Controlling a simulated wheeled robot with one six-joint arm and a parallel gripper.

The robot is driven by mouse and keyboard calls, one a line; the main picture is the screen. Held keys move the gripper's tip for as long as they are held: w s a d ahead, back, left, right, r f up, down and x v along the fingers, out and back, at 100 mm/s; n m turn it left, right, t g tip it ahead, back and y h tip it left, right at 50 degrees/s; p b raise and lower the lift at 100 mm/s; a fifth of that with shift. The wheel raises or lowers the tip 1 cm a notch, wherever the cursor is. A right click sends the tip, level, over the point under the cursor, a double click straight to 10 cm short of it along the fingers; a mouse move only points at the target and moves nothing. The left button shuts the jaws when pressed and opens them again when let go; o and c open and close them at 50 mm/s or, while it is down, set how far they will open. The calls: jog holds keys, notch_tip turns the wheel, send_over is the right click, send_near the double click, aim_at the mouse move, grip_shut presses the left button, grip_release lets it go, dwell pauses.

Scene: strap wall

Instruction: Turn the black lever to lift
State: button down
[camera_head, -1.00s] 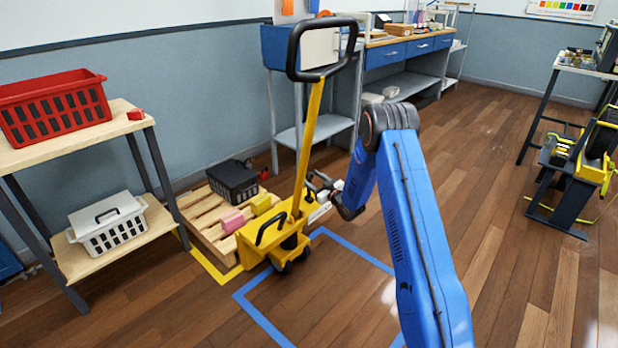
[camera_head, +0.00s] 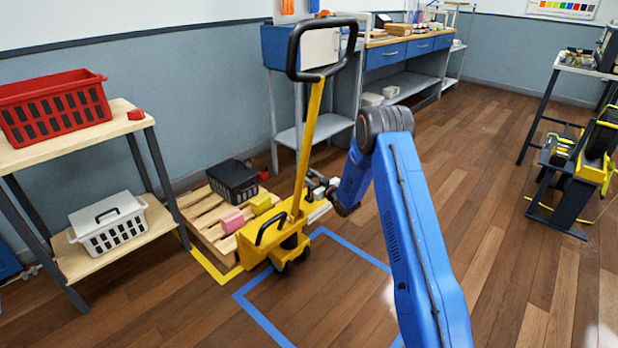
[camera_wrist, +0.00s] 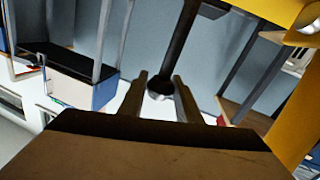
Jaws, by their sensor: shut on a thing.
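The black lever (camera_wrist: 178,38) shows in the wrist view as a dark rod with a rounded end. The rounded end lies between the two fingers of my gripper (camera_wrist: 160,100), which is shut on it. In the head view my gripper (camera_head: 319,187) is close to the right side of the yellow pallet truck (camera_head: 267,244), low beside its upright yellow pole. The lever is too small and covered to make out clearly there. The truck's black loop handle (camera_head: 293,50) stands at the top of the pole.
A wooden pallet (camera_head: 204,215) with a black crate (camera_head: 233,181) and pink and yellow blocks lies left of the truck. A shelf with a red basket (camera_head: 55,108) and a white basket (camera_head: 108,226) stands further left.

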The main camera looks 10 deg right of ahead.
jog(key=w+d+f+m, duration=0.1)
jog(key=w+d+m, duration=0.2)
jog(key=d+m, duration=0.1)
jog(key=shift+w+d+f+g, duration=0.3)
jog(key=shift+w+d+g, duration=0.1)
jog(key=shift+d, duration=0.25)
dwell(0.4)
jog(key=c, duration=1.3)
grip_release()
jog(key=v, duration=1.7)
jog(key=shift+s, duration=0.25)
jog(key=shift+d, duration=0.1)
